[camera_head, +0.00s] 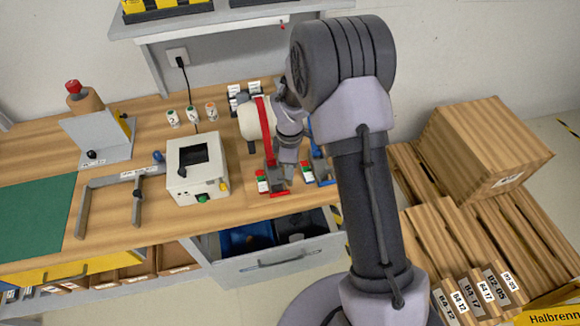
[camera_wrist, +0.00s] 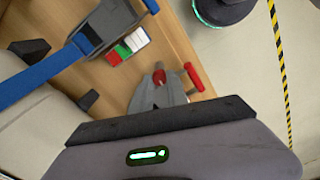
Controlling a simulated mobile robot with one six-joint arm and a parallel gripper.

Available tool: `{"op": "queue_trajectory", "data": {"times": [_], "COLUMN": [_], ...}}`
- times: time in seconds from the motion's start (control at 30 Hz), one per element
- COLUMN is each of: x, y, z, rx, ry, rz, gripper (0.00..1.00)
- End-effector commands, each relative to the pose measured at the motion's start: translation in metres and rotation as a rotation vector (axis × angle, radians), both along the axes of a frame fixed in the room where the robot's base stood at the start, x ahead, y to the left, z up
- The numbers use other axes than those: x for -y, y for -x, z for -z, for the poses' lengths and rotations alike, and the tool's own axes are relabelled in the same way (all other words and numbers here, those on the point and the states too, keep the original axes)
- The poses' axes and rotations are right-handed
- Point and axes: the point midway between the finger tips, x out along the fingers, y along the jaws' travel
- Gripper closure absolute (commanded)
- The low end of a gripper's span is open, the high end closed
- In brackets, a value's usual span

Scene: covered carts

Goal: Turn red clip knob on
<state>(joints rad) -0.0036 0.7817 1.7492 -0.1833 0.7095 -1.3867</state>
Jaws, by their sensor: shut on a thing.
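The red clip has a long red arm (camera_head: 265,130) and a grey base (camera_head: 276,181) near the front of the wooden workbench. A red part of its knob end (camera_wrist: 195,78) shows beside my fingers in the wrist view. My gripper (camera_head: 287,172) reaches down over the front of the red clip and is shut on its knob. In the wrist view my gripper (camera_wrist: 160,82) hides most of the base. The exact grip and the knob's turn angle are hard to tell. A small red, white and green label (camera_head: 262,181) lies beside the clip.
A blue clip (camera_wrist: 38,88) with its own label (camera_wrist: 126,46) stands close on the right in the head view. A white box (camera_head: 197,168) with buttons is left of the red clip. An open drawer (camera_head: 270,257) juts out below. Wooden crates (camera_head: 485,150) stand right.

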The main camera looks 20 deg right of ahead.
Motion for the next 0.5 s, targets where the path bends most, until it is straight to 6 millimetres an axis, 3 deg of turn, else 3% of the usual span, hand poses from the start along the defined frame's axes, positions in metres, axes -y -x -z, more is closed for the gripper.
{"op": "queue_trajectory", "data": {"times": [0.43, 0.47, 0.5], "x": [-0.0001, -0.0001, -0.0001], "y": [-0.0006, -0.0006, -0.0005], "z": [-0.0005, -0.0005, -0.0004], "rx": [0.001, 0.001, 0.001], "ry": [-0.001, -0.001, -0.001], "rz": [-0.007, -0.006, -0.006], "gripper": [1.00, 0.75, 0.67]}}
